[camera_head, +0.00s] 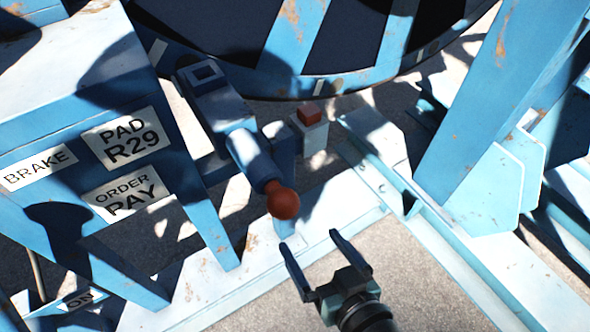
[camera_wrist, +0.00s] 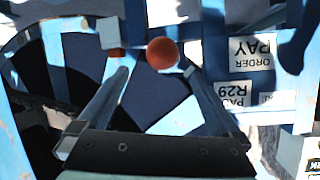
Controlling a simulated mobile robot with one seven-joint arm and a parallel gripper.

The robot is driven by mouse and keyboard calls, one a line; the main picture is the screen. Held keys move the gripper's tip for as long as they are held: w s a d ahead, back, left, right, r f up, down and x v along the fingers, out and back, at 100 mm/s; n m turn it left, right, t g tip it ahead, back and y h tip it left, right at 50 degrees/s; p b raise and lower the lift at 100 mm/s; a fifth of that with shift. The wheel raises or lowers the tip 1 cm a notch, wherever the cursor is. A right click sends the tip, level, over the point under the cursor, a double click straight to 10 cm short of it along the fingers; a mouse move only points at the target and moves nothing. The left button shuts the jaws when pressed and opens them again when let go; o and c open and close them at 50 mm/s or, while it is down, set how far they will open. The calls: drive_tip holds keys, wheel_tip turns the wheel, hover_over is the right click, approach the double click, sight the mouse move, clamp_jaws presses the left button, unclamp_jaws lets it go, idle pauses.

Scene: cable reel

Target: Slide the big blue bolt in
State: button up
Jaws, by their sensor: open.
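The big blue bolt (camera_head: 250,155) is a thick blue cylinder with a round red-brown knob (camera_head: 283,201) on its near end. It points down and to the right from a blue block (camera_head: 205,90) beside the reel. My gripper (camera_head: 308,240) is open and empty, a little below and to the right of the knob, apart from it in the head view. In the wrist view the knob (camera_wrist: 163,53) shows beyond and between my open fingertips (camera_wrist: 157,72). The bolt's shaft is mostly hidden behind the knob there.
The big reel (camera_head: 340,85) with blue spokes stands behind. A pale post with a red-brown top (camera_head: 310,115) is right of the bolt. A blue cabinet with labels (camera_head: 128,140) stands left. A blue frame post (camera_head: 500,100) rises at right. Concrete floor (camera_head: 400,260) is open in front.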

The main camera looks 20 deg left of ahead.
sight(290, 213)
drive_tip(key=p+x, duration=0.1)
drive_tip(key=x, duration=1.1)
drive_tip(key=shift+w+a, duration=0.1)
drive_tip(key=shift+a, duration=0.35)
clamp_jaws()
